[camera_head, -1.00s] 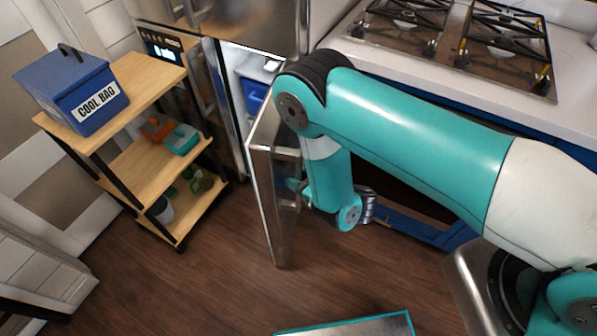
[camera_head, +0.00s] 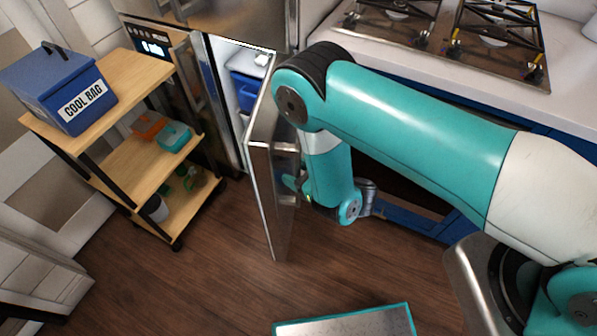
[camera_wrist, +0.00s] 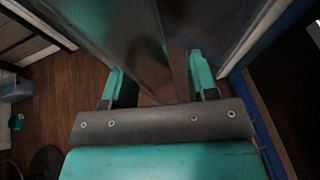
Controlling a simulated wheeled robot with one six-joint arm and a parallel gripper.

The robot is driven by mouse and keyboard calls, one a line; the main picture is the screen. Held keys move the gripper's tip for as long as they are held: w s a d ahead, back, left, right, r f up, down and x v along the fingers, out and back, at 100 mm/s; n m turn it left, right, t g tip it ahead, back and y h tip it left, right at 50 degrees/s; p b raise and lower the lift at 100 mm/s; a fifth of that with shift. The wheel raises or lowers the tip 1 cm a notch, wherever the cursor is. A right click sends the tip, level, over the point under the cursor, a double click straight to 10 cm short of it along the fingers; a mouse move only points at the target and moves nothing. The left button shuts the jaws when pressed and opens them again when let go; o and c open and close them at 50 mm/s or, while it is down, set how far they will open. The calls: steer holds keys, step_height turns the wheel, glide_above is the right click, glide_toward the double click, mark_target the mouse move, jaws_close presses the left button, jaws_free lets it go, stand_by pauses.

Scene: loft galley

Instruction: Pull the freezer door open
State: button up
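The freezer door (camera_head: 267,195) is a steel panel standing ajar, seen nearly edge-on in the head view. Blue bins (camera_head: 246,88) show in the lit compartment behind it. My gripper (camera_head: 298,190) is low at the door's right-hand outer face, partly hidden by my teal arm. A steel bracket (camera_head: 287,148) on that face seems to be part of the handle; the rest is hidden. In the wrist view, my gripper's teal fingers (camera_wrist: 160,85) are apart, on either side of a narrow steel strip, probably the handle. Floor shows between them, and they do not visibly clamp it.
A wooden cart (camera_head: 110,165) with a blue cool bag (camera_head: 62,88) stands left of the freezer. The stove (camera_head: 440,35) and counter lie behind my arm. Open wooden floor (camera_head: 190,285) lies in front of the door and cart.

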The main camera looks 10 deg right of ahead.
steer(key=p+v, duration=1.7)
steer(key=p, duration=0.4)
steer(key=shift+r, duration=0.15)
steer(key=shift+s+d, duration=0.1)
